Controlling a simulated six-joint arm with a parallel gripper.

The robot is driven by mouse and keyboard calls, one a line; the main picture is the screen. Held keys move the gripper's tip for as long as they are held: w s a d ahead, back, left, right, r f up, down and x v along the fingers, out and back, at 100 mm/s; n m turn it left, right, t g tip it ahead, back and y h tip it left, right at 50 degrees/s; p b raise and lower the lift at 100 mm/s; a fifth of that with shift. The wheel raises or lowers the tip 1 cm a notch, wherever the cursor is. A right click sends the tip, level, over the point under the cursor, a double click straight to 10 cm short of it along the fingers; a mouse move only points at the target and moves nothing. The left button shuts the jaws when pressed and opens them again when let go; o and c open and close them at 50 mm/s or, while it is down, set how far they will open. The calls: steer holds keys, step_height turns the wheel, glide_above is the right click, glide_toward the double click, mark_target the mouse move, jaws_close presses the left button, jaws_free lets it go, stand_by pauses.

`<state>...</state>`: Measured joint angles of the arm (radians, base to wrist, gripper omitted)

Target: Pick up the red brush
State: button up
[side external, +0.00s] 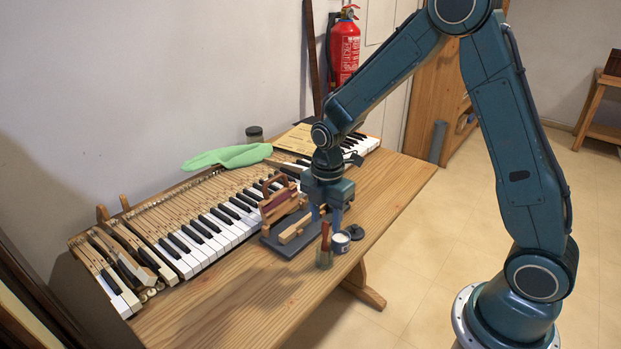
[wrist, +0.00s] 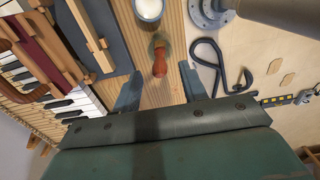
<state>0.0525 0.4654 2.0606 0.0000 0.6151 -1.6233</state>
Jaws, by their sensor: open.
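The red brush (side external: 325,237) stands upright near the table's front edge, its red handle on top and a pale greenish lower part below. In the wrist view the brush (wrist: 159,55) shows from above, its handle pointing toward the camera. My gripper (side external: 328,208) points down above the table, close to the brush. In the wrist view my gripper (wrist: 160,82) is open and empty, with its fingers to either side of the brush's line and the brush a little beyond the tips. The exact height gap is hard to tell.
A dark tray with wooden parts (side external: 277,243) lies to the left. The piano keyboard (side external: 215,228) runs along the wall. The front left table top is clear.

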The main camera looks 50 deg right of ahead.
mark_target(325, 245)
steer(key=shift+f, duration=2.5)
jaws_close()
